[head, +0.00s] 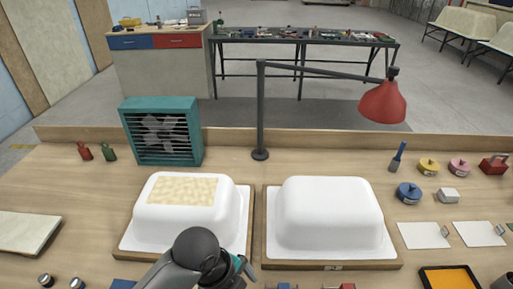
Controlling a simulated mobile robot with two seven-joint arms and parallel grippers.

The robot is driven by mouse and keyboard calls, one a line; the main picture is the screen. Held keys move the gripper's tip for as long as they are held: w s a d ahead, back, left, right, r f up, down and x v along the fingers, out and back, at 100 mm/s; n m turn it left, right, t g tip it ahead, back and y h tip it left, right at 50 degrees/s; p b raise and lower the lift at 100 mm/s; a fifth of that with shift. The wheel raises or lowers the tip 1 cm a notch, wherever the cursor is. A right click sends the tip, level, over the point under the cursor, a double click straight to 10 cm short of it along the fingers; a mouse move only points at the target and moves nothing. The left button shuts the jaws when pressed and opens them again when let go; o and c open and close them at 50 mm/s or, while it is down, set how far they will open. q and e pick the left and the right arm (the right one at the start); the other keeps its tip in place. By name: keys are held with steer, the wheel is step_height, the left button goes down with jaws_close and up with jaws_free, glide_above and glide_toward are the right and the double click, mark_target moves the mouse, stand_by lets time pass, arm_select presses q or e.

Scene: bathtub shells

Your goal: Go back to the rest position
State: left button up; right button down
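Two white upturned bathtub shells rest on wooden-edged boards in the middle of the workbench (85,190). The left shell (160,226) has a cream, mottled rectangular patch (182,190) on its top. The right shell (330,215) has a bare top. An arm of mine, which I take for the left, comes in from the bottom edge in front of the left shell and hides part of its near side. Its gripper (247,268) shows only in part beside the dark wrist, with a teal piece; its fingers cannot be made out clearly. My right gripper is not in view.
A red lamp (383,102) on a dark post stands behind the shells. A teal fan (161,132) and two small bottles are at the back left. Tins (409,193), white sheets (424,235) and an orange tray (449,279) lie right. A pale slab (25,232) is left.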

arm_select(q)
steer(key=s+a+r+n+t+y, duration=0.1)
steer(key=s+a+n, duration=0.4)
steer(key=n, duration=0.6)
steer(key=s+a+r+n+t+y, duration=0.15)
steer(key=s+a+n, duration=0.25)
steer(key=a+n, duration=0.6)
step_height(320, 180, down, 27)
steer(key=s+d+n+b, duration=0.1)
steer(key=d+b, duration=0.2)
steer(key=b, duration=0.2)
steer(key=s+a+f+g+b, duration=0.2)
steer(key=s+a+f+b, duration=0.1)
steer(key=s+f, duration=1.3)
steer(key=shift+f+b, duration=0.7)
steer(key=shift+f, duration=0.95)
steer(key=shift+y, duration=0.25)
